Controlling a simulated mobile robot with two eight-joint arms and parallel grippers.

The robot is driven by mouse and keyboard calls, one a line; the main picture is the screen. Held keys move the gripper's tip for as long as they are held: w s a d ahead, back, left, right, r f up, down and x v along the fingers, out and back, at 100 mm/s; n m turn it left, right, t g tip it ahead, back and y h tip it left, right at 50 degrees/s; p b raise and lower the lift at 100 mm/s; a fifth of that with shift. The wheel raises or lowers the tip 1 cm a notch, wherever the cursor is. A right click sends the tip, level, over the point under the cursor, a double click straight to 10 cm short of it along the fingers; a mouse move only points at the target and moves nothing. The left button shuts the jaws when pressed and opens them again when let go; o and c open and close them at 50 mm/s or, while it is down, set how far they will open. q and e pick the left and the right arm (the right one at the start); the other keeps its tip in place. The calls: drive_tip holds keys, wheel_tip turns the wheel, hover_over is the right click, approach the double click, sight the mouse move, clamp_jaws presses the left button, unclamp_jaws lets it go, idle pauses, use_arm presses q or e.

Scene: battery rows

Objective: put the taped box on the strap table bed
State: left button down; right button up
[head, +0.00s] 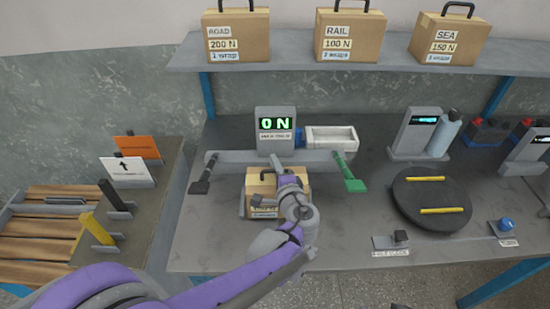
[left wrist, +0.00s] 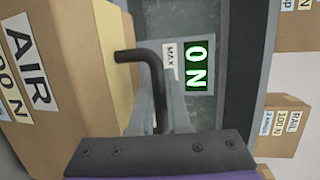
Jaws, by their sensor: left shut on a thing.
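The taped box (head: 258,184) is a brown carton at the grey station with the "0 N" display (head: 275,124). In the left wrist view the box (left wrist: 62,75) shows an "AIR" label, a pale tape band and a black handle (left wrist: 150,75). My left gripper (head: 284,182) is shut on this handle; its fingers show close up in the left wrist view (left wrist: 158,105). The station's grey crossbar (head: 230,157) runs behind the box. I cannot tell whether the box rests on the bed or hangs just above it. My right gripper is not in view.
A black lever (head: 203,175) and a green lever (head: 350,175) flank the box. A white bin (head: 331,138) stands behind, a black round plate (head: 430,200) with yellow strips to the right. Three cartons stand on the shelf (head: 290,55). A side table (head: 150,190) holds signs.

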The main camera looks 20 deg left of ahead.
use_arm(q)
drive_tip(key=shift+f, duration=0.3)
drive_tip(key=shift+f, duration=0.2)
drive_tip(key=c, duration=0.9)
unclamp_jaws()
drive_tip(key=shift+r, duration=0.1)
